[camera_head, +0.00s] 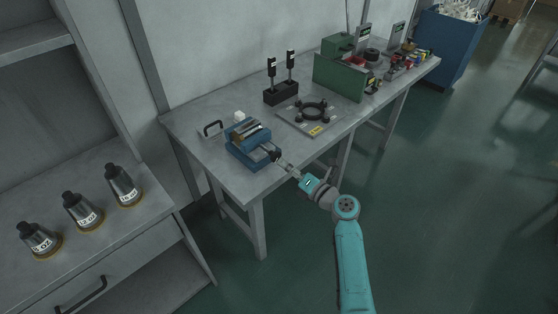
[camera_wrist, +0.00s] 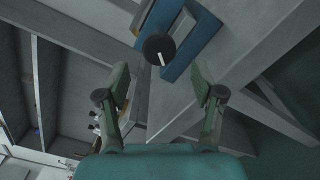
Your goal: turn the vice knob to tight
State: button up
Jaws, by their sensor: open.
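The blue vice (camera_head: 248,142) sits on the grey workbench (camera_head: 222,171) near its front left corner. Its round black knob (camera_wrist: 159,49), with a white line on its face, shows in the wrist view, ahead of the fingers and between them. In the head view the knob (camera_head: 275,154) is at the vice's right side, close to my fingertips. My gripper (camera_wrist: 165,82) is open and empty, its two fingers apart on either side below the knob in the wrist view. I cannot tell from the head view whether a finger touches the knob.
A black block with two upright posts (camera_head: 281,93) and a green machine (camera_head: 338,76) stand farther back. Several dark flasks (camera_head: 82,211) stand on the left cabinet.

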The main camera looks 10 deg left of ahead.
jog(key=v, duration=0.6)
jog(key=shift+s+d, duration=0.1)
dwell(0.3)
jog(key=s+d+f+n+t+h, duration=0.1)
jog(key=s+d+f+n+h, duration=0.2)
jog(key=s+f, duration=0.4)
jog(key=s+d+f+n+h, duration=0.3)
jog(key=s+d+f, duration=0.1)
jog(key=s+f, duration=0.3)
jog(key=s+d+f+n+t+h, duration=0.1)
jog(key=s+d+f+n+h, duration=0.2)
jog(key=s, duration=0.4)
jog(key=s+d+n+h, duration=0.1)
jog(key=s+d+n, duration=0.2)
jog(key=s+n, duration=0.3)
jog(key=s+d+r+n+h, duration=0.1)
jog(key=s+d+r+n, duration=0.15)
jog(key=s, duration=0.35)
jog(key=s+d+r+n+h, duration=0.1)
jog(key=s+n, duration=0.3)
jog(key=s, duration=0.2)
jog(key=s+d+r+n+h, duration=0.1)
jog(key=s+d+r+n, duration=0.1)
jog(key=s+n, duration=0.3)
jog(key=s+d+r+n+t+h, duration=0.1)
jog(key=s+r+n, duration=0.9)
jog(key=r, duration=0.3)
jog(key=shift+s+d+r+t, duration=0.25)
jog(key=shift+r+t, duration=0.05)
jog(key=shift+t, duration=0.1)
